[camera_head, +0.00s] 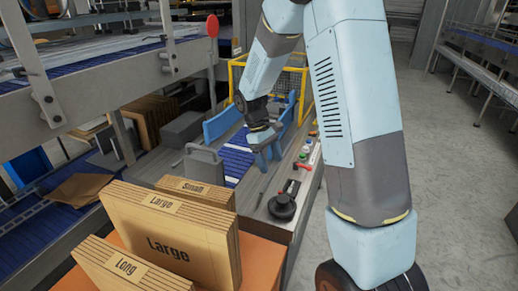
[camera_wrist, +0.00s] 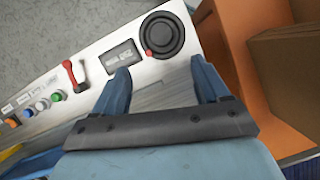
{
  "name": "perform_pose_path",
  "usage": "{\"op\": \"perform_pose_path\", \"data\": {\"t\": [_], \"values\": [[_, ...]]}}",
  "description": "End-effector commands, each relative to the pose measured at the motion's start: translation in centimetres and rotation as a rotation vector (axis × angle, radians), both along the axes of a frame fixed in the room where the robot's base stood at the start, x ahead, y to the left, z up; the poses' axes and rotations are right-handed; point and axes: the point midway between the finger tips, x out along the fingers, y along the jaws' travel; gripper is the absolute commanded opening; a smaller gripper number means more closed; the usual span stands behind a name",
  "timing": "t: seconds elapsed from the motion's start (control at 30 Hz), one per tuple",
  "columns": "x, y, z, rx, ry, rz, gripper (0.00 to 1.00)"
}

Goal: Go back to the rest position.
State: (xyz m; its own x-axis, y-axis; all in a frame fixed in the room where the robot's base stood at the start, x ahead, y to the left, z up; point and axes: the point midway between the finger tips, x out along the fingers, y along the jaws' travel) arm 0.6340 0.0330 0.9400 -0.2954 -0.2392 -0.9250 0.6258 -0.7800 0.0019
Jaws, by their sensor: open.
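My gripper (camera_head: 265,148) hangs over the side of the case packer, above its control strip and next to the blue roller conveyor (camera_head: 236,155). In the wrist view its two blue fingers (camera_wrist: 163,88) are spread apart with nothing between them. Beyond the fingertips lies the white control panel (camera_wrist: 92,75), with a round black knob (camera_wrist: 160,35), a small dark display (camera_wrist: 124,57), a red lever (camera_wrist: 72,72) and several coloured buttons. My arm is stretched forward and bent down over the machine.
Stacks of flat cardboard marked Large (camera_head: 165,235), Long (camera_head: 125,265) and Small (camera_head: 195,190) stand on an orange surface (camera_head: 262,262) at the front. A yellow guard frame (camera_head: 312,95) stands behind my gripper. Open grey floor (camera_head: 440,150) lies to the right.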

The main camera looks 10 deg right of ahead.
Motion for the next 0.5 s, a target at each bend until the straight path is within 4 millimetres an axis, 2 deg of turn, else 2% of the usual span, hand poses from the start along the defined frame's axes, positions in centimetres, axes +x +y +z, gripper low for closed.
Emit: {"op": "perform_pose_path", "data": {"t": [0.17, 0.5], "values": [[-0.9, -0.4, 2.7, 0.01, -0.058, -0.038, 0.74], [-4.9, -1.4, 10.3, 0.051, -0.244, -0.176, 0.74]]}}
